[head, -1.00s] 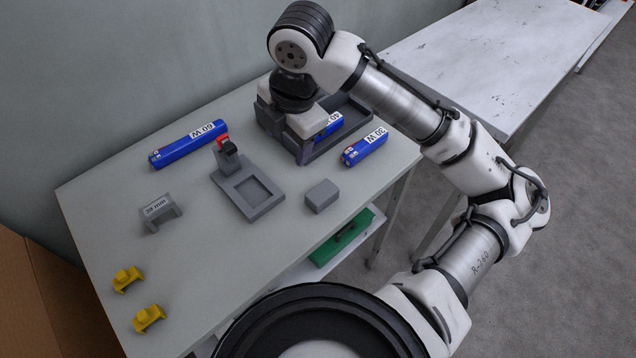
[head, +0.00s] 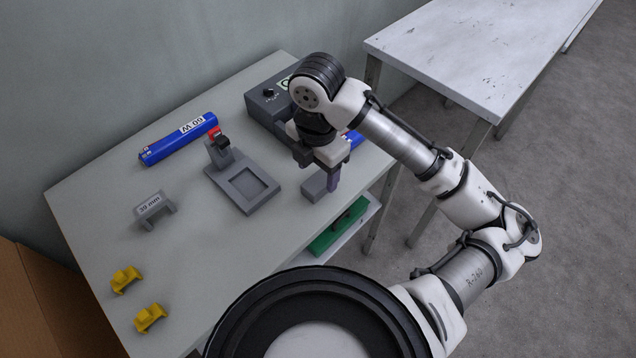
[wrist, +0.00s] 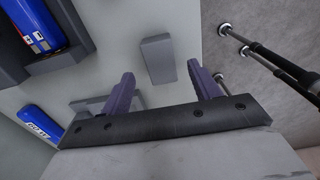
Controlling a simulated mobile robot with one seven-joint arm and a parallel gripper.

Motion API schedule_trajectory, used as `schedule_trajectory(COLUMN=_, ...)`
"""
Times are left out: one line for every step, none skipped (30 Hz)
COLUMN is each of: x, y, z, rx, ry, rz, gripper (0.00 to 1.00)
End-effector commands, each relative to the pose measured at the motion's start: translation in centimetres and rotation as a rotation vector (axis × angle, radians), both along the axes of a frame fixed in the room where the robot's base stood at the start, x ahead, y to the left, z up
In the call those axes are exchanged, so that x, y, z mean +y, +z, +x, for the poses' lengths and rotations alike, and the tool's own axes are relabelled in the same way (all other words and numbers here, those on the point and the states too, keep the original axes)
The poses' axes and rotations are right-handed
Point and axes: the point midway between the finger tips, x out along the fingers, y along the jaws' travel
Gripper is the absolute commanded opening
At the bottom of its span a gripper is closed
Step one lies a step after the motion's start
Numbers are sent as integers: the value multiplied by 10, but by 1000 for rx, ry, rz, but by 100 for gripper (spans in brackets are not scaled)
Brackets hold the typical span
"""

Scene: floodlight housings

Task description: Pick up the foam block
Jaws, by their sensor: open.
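The foam block appears to be the small plain grey block (head: 313,187) near the right front edge of the table, partly hidden by my gripper in the head view. The wrist view shows the block (wrist: 158,58) on the pale tabletop, just beyond and between the lines of the two purple-grey fingers. My gripper (wrist: 162,70) is open with nothing held. In the head view my gripper (head: 325,178) is right at the block; I cannot tell whether a finger touches it.
A grey fixture with a square recess (head: 243,185) stands left of the block. A blue tube (head: 178,140) lies behind it. A grey housing (head: 262,105) is at the back. A grey bracket (head: 152,208) and yellow clips (head: 125,279) lie left. The tabletop's front middle is clear.

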Motion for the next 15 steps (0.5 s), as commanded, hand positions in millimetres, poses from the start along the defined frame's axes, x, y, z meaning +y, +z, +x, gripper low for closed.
schedule_trajectory(x=0, y=-7, z=-1, rx=4, ry=-1, rz=4, gripper=62)
schedule_trajectory(x=-1, y=-12, z=-1, rx=4, ry=-1, rz=4, gripper=62)
schedule_trajectory(x=-1, y=-18, z=-1, rx=4, ry=-1, rz=3, gripper=62)
schedule_trajectory(x=-2, y=-23, z=-1, rx=3, ry=-2, rz=3, gripper=62)
schedule_trajectory(x=-2, y=-28, z=-1, rx=4, ry=-1, rz=1, gripper=62)
schedule_trajectory(x=-2, y=-32, z=-1, rx=2, ry=-1, rz=1, gripper=62)
schedule_trajectory(x=-1, y=-35, z=-1, rx=2, ry=0, rz=1, gripper=62)
schedule_trajectory(x=-1, y=-38, z=-1, rx=2, ry=0, rz=1, gripper=62)
schedule_trajectory(x=-1, y=-40, z=-1, rx=1, ry=0, rz=1, gripper=62)
schedule_trajectory(x=-1, y=-41, z=0, rx=0, ry=0, rz=0, gripper=62)
schedule_trajectory(x=-1, y=-42, z=0, rx=0, ry=0, rz=0, gripper=62)
schedule_trajectory(x=-1, y=-42, z=0, rx=0, ry=0, rz=0, gripper=62)
schedule_trajectory(x=-1, y=-42, z=0, rx=0, ry=0, rz=0, gripper=62)
schedule_trajectory(x=-1, y=-42, z=0, rx=0, ry=1, rz=0, gripper=62)
schedule_trajectory(x=-1, y=-42, z=0, rx=0, ry=1, rz=0, gripper=62)
